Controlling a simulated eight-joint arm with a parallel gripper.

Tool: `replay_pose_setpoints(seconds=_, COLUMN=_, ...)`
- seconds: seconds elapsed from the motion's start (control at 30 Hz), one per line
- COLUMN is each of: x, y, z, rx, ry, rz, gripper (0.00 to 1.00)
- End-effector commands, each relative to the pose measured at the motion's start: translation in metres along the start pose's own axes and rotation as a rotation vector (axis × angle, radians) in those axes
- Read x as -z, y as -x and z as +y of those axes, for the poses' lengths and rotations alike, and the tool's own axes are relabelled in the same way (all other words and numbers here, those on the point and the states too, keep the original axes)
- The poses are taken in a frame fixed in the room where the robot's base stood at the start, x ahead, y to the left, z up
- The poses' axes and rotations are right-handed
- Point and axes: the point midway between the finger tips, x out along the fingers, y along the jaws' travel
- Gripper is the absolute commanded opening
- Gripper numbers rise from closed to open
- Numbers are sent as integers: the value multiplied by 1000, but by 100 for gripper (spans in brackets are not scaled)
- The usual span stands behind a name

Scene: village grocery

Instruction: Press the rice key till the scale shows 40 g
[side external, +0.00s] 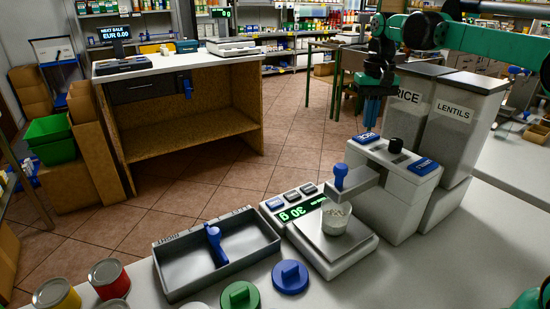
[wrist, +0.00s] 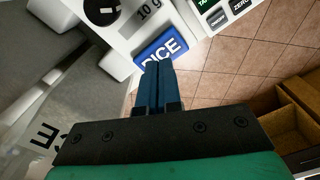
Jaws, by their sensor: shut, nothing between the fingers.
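The blue rice key (side external: 365,138) sits on the far end of the grey dispenser top and reads RICE in the wrist view (wrist: 160,47). My gripper (side external: 371,122) is shut and empty, its blue fingers pointing down at this key. In the wrist view the fingertips (wrist: 158,66) overlap the key's near edge; I cannot tell whether they touch it. The scale (side external: 325,245) shows 30 g on its green display (side external: 292,213). A small white cup (side external: 335,219) with pale grains stands on the scale's plate, under the dispenser spout.
The blue lentils key (side external: 424,166) and a black knob (side external: 395,145) share the dispenser top. RICE and LENTILS hoppers (side external: 447,125) stand behind. A grey tray (side external: 178,268) with a blue scoop, coloured lids and cans lie on the counter at left.

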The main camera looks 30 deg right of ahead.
Motion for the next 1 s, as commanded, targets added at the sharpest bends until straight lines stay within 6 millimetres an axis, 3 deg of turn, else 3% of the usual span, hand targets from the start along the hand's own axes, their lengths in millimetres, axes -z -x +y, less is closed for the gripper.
replay_pose_setpoints(seconds=1.0, x=0, y=-23, z=0, rx=0, ry=0, rz=0, gripper=0)
